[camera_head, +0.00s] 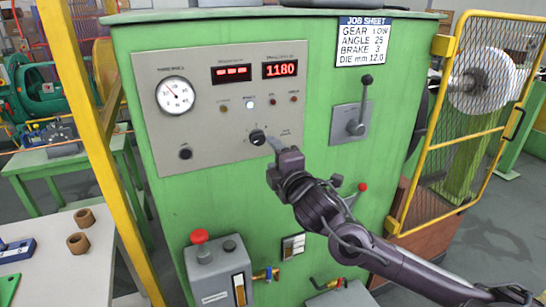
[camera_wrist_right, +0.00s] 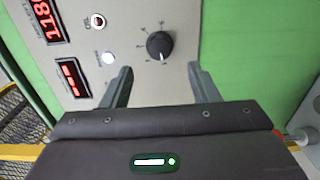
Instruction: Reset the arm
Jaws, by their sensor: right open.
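My right gripper (camera_head: 272,143) is in front of the grey control panel (camera_head: 212,125) on the green machine cabinet. In the right wrist view my right gripper (camera_wrist_right: 162,82) has its two fingers wide apart with nothing between them. A black rotary knob (camera_wrist_right: 159,45) lies beyond the fingertips, roughly between them and apart from them. The same knob (camera_head: 257,137) shows in the head view just left of the fingertips. My right arm (camera_head: 360,240) comes in from the lower right. My left gripper is not in view.
A lever (camera_head: 357,122) stands right of the panel, below the job sheet (camera_head: 363,42). A red button box (camera_head: 218,270) and small valves are low on the cabinet. A yellow mesh guard (camera_head: 470,120) is at right, a yellow post (camera_head: 100,130) and white table (camera_head: 70,262) at left.

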